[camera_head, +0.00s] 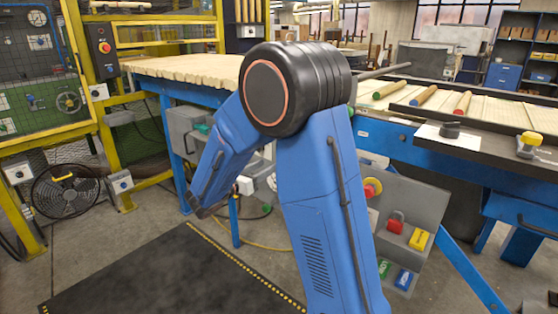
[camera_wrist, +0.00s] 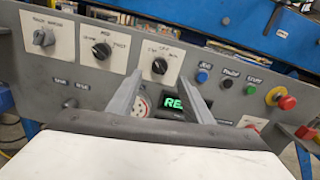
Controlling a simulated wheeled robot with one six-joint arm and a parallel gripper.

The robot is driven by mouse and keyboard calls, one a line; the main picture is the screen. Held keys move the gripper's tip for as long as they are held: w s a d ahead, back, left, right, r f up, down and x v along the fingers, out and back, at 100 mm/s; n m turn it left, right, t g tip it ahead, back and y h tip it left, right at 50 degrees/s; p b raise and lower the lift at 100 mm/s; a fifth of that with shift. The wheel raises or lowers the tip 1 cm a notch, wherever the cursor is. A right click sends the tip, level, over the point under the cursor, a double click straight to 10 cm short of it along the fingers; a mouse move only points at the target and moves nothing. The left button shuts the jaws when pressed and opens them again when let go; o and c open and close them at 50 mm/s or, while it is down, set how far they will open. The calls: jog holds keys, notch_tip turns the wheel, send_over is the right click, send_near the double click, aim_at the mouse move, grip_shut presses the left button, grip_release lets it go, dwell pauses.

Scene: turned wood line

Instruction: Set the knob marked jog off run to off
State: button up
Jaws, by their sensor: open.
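The grey control panel (camera_wrist: 225,105) fills the middle of the wrist view, with three black or grey knobs on white plates. The right knob (camera_wrist: 159,66) has a plate on which "OFF" seems to stand at the top; the rest is too blurred to read. I cannot tell where its pointer is set. The middle knob (camera_wrist: 101,50) and the left knob (camera_wrist: 43,38) have other small labels. My gripper (camera_wrist: 158,75) is open and empty, its two fingers apart below and in front of the right knob, not visibly touching it. In the head view my arm hides much of the panel.
Right of the knobs are blue, black and green buttons (camera_wrist: 251,90) and a red emergency stop (camera_wrist: 287,102). A round gauge (camera_wrist: 142,105) and a green display (camera_wrist: 178,103) show between the fingers. A dark mat (camera_head: 150,275) lies on the floor.

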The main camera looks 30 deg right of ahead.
jog(key=x, duration=0.8)
jog(key=shift+d, duration=0.15)
jog(key=c, duration=1.1)
